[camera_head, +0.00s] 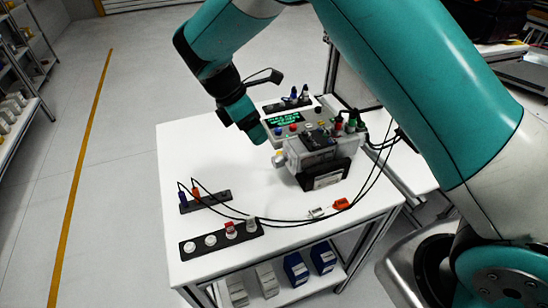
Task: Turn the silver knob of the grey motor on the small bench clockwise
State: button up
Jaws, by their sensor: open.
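The grey motor (315,155) stands on the white bench, in a black holder. Its silver knob (279,160) sticks out on the left side. My gripper (254,135) comes down from the upper left, and its teal end is above and a little left of the knob. It looks apart from the knob, with nothing seen between its fingers. It is open, though the finger gap is hard to make out from this side. The knob's face and any mark on it are too small to read.
A control box (285,118) with a green display and buttons stands behind the motor. Black cables loop over the bench front. A black strip with round knobs (220,240) and a plug strip (205,200) lie front left.

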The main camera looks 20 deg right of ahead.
aim_at(273, 158)
jog(key=p+x, duration=0.2)
jog(key=x, duration=0.9)
jog(key=c, duration=0.9)
